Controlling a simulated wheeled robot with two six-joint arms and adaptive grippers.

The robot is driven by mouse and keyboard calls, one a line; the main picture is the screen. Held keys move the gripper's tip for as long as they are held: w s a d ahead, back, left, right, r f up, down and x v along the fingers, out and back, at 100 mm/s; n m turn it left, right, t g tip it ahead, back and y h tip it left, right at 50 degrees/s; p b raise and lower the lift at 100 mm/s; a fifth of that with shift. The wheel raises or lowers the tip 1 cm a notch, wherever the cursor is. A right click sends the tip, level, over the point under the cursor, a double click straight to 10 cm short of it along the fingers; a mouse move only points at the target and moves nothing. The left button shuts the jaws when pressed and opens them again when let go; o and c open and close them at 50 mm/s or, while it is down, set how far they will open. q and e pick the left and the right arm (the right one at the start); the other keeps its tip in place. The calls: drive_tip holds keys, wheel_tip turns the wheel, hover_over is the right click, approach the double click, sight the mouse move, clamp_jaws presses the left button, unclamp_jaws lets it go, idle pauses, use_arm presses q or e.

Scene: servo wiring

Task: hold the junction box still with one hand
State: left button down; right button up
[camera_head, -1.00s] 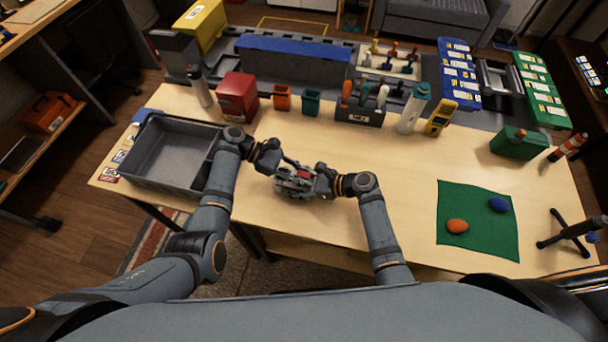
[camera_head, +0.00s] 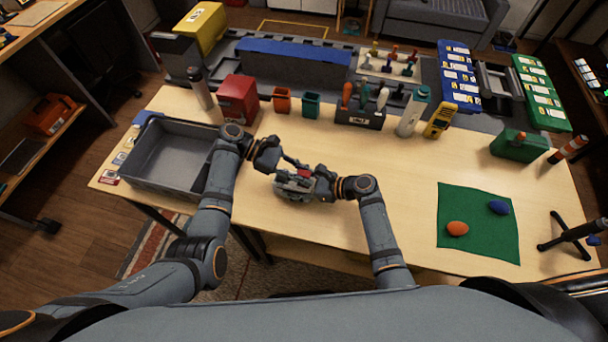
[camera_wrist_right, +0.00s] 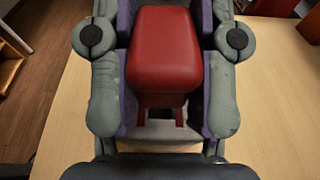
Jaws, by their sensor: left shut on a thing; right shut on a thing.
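The junction box appears as a red block (camera_wrist_right: 166,55) between the two fingers of my right gripper (camera_wrist_right: 165,75) in the right wrist view. The fingers press on it from both sides. In the head view its red top (camera_head: 304,173) shows just above the table, mostly hidden by my right gripper (camera_head: 295,184). My left gripper (camera_head: 284,160) is just behind and left of the box, fingers pointing towards it. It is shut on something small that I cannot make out. Whether it touches the box is unclear.
Behind are a red container (camera_head: 238,98), small orange (camera_head: 282,100) and teal (camera_head: 311,104) bins, and a tool holder (camera_head: 358,118). A green mat (camera_head: 477,235) lies right. The table between is clear.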

use_arm(q)
drive_tip(key=shift+r, duration=0.55)
drive_tip(key=shift+r, duration=2)
use_arm(e)
drive_tip(key=shift+f, duration=0.1)
use_arm(q)
drive_tip(key=shift+d+r, duration=0.1)
use_arm(e)
drive_tip(key=o, duration=1.4)
drive_tip(key=shift+s+f, duration=0.1)
drive_tip(key=shift+f, duration=0.05)
drive_tip(key=shift+o, duration=0.2)
drive_tip(key=shift+d, duration=0.1)
drive_tip(key=v, duration=1.1)
drive_tip(key=shift+r, duration=0.25)
drive_tip(key=shift+d+r, duration=0.25)
drive_tip(key=shift+d, duration=0.05)
use_arm(q)
drive_tip(key=shift+f, duration=0.2)
